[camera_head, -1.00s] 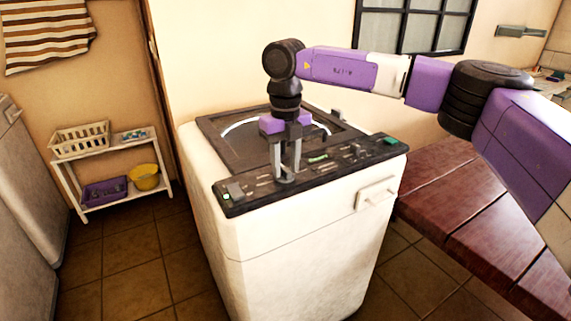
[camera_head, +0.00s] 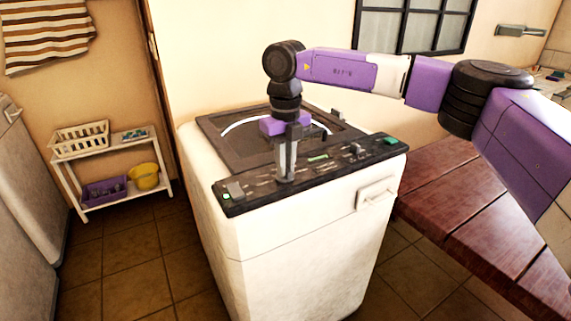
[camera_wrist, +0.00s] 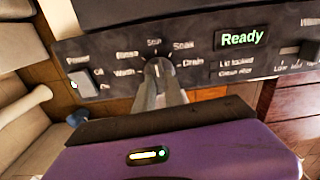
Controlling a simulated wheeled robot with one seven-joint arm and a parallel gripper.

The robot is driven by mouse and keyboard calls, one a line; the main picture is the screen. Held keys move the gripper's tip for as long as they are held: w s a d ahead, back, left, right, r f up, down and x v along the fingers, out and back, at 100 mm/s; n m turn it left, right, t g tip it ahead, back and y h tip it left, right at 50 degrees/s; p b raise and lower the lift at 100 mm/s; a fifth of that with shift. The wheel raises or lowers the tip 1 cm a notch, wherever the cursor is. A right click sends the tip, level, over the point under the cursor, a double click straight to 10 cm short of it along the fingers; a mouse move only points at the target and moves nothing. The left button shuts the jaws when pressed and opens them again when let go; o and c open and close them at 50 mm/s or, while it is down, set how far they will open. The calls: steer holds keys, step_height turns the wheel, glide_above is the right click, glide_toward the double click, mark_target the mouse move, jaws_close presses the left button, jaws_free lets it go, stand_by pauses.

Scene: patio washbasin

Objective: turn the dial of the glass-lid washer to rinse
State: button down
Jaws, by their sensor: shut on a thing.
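The glass-lid washer (camera_head: 240,245) is a white top-loader with a dark lid (camera_head: 240,145) and a dark control panel (camera_head: 335,166) along its front edge. My gripper (camera_head: 285,180) points down at the left-middle of this panel. In the wrist view its fingers (camera_wrist: 160,84) are shut on the small round dial (camera_wrist: 157,67). The dial's light mark looks roughly upright, towards the top label, which is too blurred to read surely. "Rinse" and "Wash" are printed left of the dial, "Soak" and "Drain" right. The fingers hide the dial in the head view.
A display (camera_wrist: 241,38) reads "Ready". A power switch (camera_wrist: 83,84) sits left of the dial. A wooden table (camera_head: 450,200) stands right of the washer. A white shelf (camera_head: 112,170) with baskets stands at the left. Tiled floor is free between them.

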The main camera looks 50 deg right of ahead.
steer(key=n, duration=0.3)
steer(key=shift+d+r+n+p, duration=0.1)
steer(key=shift+n+p, duration=0.2)
steer(key=shift+n, duration=1.6)
steer(key=shift+w+p, duration=0.1)
steer(key=shift+p, duration=0.2)
steer(key=c, duration=1.4)
jaws_free()
steer(key=shift+c, duration=0.2)
step_height(320, 180, up, 8)
steer(key=shift+f+b, duration=0.15)
steer(key=shift+b, duration=0.15)
